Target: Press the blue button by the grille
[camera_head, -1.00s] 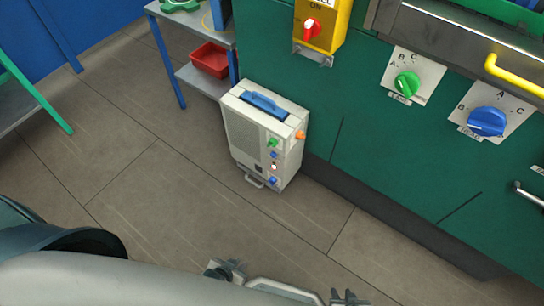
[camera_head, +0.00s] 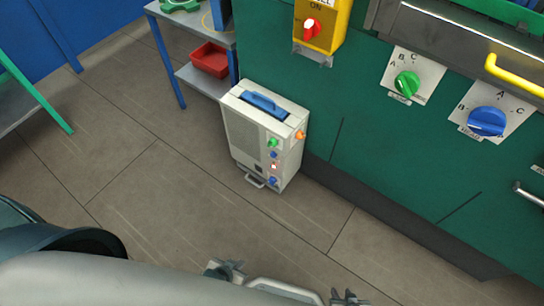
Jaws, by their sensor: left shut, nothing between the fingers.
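A pale box-shaped unit (camera_head: 243,135) stands upright on the floor against the green cabinet, with a blue handle (camera_head: 264,102) on top. Its wide face carries a grille (camera_head: 240,132). Along the edge beside the grille are a green knob (camera_head: 272,143), an upper blue button (camera_head: 274,155), a small red-lit spot (camera_head: 274,166) and a lower blue button (camera_head: 273,181).
An orange knob (camera_head: 300,135) sits on the unit's side. The green cabinet (camera_head: 370,150) carries a green dial (camera_head: 407,84), a blue dial (camera_head: 487,121) and a yellow switch box (camera_head: 320,22). A shelf holds a red bin (camera_head: 211,60). The floor (camera_head: 160,170) before the unit is clear.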

